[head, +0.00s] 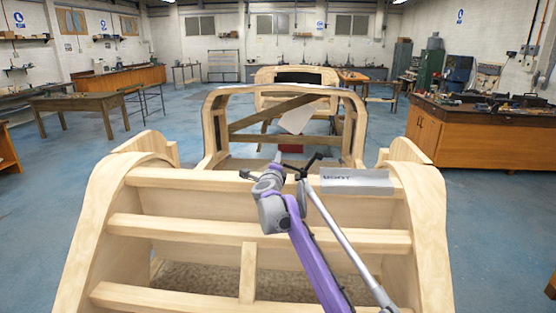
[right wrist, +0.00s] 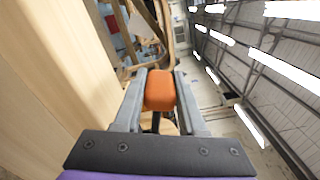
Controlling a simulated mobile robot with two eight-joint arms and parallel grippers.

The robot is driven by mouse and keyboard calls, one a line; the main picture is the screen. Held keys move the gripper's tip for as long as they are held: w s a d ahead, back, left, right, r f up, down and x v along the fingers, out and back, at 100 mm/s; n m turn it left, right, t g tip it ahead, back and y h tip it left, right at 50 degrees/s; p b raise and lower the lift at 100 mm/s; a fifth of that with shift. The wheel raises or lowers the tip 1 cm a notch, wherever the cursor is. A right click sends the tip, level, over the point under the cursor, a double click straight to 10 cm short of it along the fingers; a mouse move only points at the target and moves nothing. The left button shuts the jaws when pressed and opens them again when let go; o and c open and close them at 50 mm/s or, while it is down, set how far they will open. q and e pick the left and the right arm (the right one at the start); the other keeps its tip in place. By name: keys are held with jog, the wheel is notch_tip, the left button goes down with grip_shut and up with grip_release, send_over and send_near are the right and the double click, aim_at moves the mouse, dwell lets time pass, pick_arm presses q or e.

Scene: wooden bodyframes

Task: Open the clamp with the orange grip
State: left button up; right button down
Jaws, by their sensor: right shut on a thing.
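In the right wrist view, an orange grip (right wrist: 160,90) sits between the two grey fingers of my right gripper (right wrist: 160,76), which is shut on it. A dark part shows just below the grip. In the head view, my right gripper (head: 275,167) is at the top rail of the near wooden bodyframe (head: 210,180), at the end of my purple arm. The orange grip is hidden there. Dark clamp-like parts (head: 310,163) show just right of the gripper, but I cannot tell how they join the grip. My left gripper is not in view.
A grey plate with lettering (head: 357,181) lies on the top rail, right of the gripper. A long grey bar (head: 343,240) runs from near the rail to the lower right. Another wooden frame stands behind. Workbenches (head: 490,137) line the sides, with open blue floor between.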

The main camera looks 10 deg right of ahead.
jog(key=shift+a+f+n, duration=0.1)
jog(key=shift+f+n, duration=0.15)
jog(key=shift+n, duration=0.05)
jog(key=shift+c, duration=2.4)
grip_release()
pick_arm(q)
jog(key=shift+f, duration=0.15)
pick_arm(e)
jog(key=shift+s+a+f, duration=0.1)
jog(key=shift+s, duration=0.2)
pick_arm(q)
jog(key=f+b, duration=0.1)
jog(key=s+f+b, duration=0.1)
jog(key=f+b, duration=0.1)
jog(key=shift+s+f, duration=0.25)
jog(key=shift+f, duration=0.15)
pick_arm(e)
jog(key=v, duration=1)
